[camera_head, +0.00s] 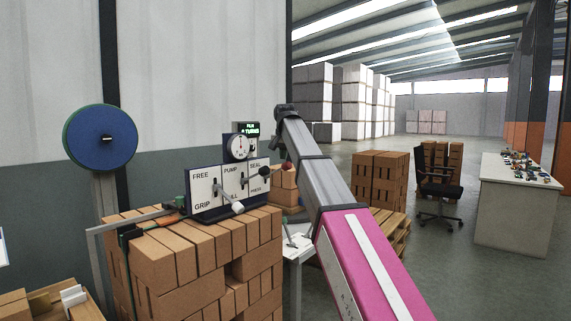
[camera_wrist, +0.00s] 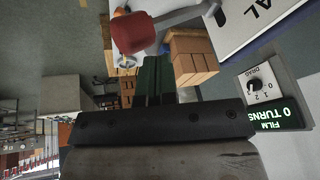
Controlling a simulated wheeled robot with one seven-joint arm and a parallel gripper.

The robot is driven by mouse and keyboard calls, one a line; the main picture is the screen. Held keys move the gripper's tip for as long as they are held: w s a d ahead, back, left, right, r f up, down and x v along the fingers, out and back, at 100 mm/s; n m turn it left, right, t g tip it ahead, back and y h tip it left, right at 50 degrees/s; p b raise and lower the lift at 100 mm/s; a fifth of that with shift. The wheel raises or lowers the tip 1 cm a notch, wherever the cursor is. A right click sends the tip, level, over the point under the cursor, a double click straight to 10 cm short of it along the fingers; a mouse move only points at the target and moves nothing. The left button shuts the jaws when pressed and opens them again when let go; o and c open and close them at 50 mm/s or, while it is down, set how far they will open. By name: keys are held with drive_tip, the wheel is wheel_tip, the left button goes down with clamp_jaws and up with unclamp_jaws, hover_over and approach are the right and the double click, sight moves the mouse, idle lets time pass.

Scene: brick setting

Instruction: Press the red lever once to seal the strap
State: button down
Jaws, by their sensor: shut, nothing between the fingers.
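In the head view the red knob (camera_head: 288,166) is small, at the right of the white control panel (camera_head: 232,185), beside the SEAL/PRESS label. My gripper (camera_wrist: 158,62) is shut and empty. Its dark fingers show just below the knob in the wrist view; whether they touch it I cannot tell. In the head view my gripper (camera_head: 281,149) hangs just above the knob, partly hidden.
The panel stands on stacked bricks (camera_head: 193,250). A dial (camera_head: 238,146) and a green "0 TURNS" display (camera_head: 247,128) sit above it. A pale PUMP handle (camera_head: 237,207) sticks out nearby. A blue reel (camera_head: 100,138) stands left. Open floor lies right, before the chair (camera_head: 438,190).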

drive_tip(key=shift+w+a+r, duration=0.1)
drive_tip(key=shift+a+r, duration=0.05)
drive_tip(key=shift+r, duration=0.25)
drive_tip(key=shift+r, duration=0.1)
drive_tip(key=r, duration=0.1)
drive_tip(key=w+a+r, duration=0.1)
drive_tip(key=r, duration=0.2)
drive_tip(key=shift+w+a+r, duration=0.15)
drive_tip(key=shift+w+a, duration=0.05)
drive_tip(key=shift+a, duration=0.15)
idle(0.6)
